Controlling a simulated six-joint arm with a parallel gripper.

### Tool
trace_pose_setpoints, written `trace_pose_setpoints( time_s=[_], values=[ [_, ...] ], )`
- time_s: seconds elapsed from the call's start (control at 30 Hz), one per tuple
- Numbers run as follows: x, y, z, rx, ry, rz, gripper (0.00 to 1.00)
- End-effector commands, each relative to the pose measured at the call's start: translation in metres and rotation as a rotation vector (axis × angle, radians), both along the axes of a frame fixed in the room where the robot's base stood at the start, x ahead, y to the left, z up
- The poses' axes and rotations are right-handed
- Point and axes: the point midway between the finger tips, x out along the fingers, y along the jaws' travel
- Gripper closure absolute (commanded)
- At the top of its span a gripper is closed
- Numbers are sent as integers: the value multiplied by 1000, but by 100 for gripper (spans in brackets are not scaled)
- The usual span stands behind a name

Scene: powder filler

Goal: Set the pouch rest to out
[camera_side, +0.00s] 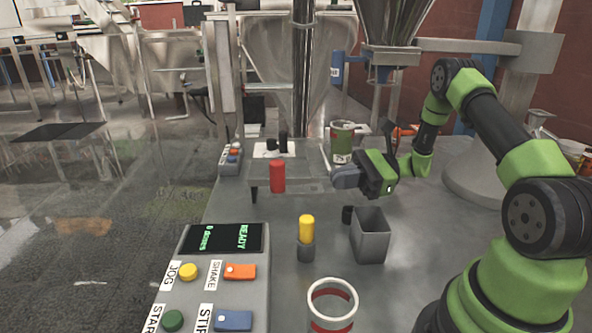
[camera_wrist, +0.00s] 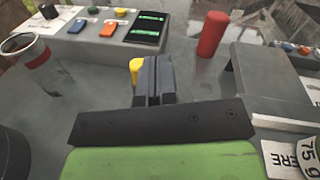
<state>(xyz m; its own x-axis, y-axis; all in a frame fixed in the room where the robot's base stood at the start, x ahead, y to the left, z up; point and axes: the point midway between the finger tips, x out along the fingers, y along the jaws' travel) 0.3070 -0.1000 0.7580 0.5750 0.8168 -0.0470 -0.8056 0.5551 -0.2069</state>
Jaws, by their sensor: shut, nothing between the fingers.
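A low grey platform (camera_side: 310,184), which looks like the pouch rest, stands in the middle of the side view; its wording is not readable there. A red upright cylinder (camera_side: 277,176), perhaps its handle, is at its front edge. The red cylinder (camera_wrist: 212,34) also shows in the wrist view, beside a grey block (camera_wrist: 268,85). My gripper (camera_side: 338,178) is right of the red cylinder, apart from it, its fingers pointing left. In the wrist view my gripper (camera_wrist: 154,75) is shut and empty. I cannot tell the rest's setting.
A yellow-topped post (camera_side: 306,228) and an open grey bin (camera_side: 371,237) stand in front of my gripper. A control panel (camera_side: 212,285) reads READY. A red-banded cup (camera_side: 332,304) is at the front.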

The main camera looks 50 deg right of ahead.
Motion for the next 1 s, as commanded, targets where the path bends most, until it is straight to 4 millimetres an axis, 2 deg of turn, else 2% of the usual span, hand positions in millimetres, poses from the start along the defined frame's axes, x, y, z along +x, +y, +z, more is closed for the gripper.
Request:
trace_pose_setpoints(
  time_s=[0.03,0.13,0.23,0.37,0.57,0.8,1.0],
  values=[
    [-7,-10,-2,63,27,-128,100],
    [-17,-26,-5,139,63,-327,100],
    [-23,-36,-8,176,90,-443,100],
    [-23,-38,-10,192,104,-493,100],
    [0,-25,-10,189,102,-485,100],
    [47,0,-10,188,100,-483,100],
    [79,15,-10,189,100,-486,100]
  ],
)
